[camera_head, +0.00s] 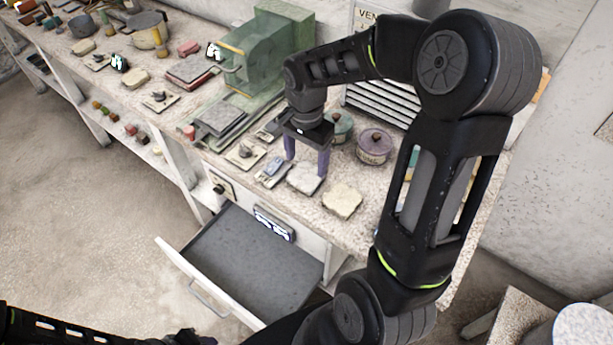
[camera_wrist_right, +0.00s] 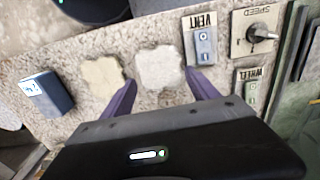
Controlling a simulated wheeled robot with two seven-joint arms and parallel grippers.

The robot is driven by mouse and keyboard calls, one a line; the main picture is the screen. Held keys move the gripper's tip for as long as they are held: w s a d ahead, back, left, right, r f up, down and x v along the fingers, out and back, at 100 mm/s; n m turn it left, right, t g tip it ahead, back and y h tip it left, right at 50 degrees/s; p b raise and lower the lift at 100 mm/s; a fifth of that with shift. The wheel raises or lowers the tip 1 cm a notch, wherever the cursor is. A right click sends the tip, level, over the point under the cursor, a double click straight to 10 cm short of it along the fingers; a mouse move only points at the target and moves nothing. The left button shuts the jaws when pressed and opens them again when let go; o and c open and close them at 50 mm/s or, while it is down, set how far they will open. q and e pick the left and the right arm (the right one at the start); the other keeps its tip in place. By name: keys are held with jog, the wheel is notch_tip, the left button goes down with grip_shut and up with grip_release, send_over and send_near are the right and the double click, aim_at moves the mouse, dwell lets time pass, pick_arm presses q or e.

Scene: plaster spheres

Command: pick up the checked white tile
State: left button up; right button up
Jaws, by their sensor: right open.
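The white tile (camera_head: 305,178) lies flat on the speckled bench top near its front edge; it looks pale with an uneven outline, and I cannot make out a checked pattern. In the right wrist view the white tile (camera_wrist_right: 160,66) shows between the fingers. My right gripper (camera_head: 306,168) is open above the tile, with a purple finger to either side of it; it also shows in the right wrist view (camera_wrist_right: 160,79). I cannot tell whether the fingers touch the tile. My left arm (camera_head: 60,326) shows low at the left; its gripper is not clear.
A beige tile (camera_head: 342,201) lies right of the white one. Switch plates and a knob plate (camera_head: 245,153) lie to the left. A purple pot (camera_head: 374,146) and a green pot (camera_head: 339,125) stand behind. An open drawer (camera_head: 240,262) juts out below the bench.

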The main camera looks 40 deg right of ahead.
aim_at(306, 175)
notch_tip(306, 175, down, 5)
jog(key=shift+s+p, duration=0.1)
jog(key=shift+p, duration=0.55)
jog(key=c, duration=1.1)
jog(key=shift+r, duration=0.15)
notch_tip(306, 175, up, 10)
jog(key=b, duration=0.1)
dwell(0.5)
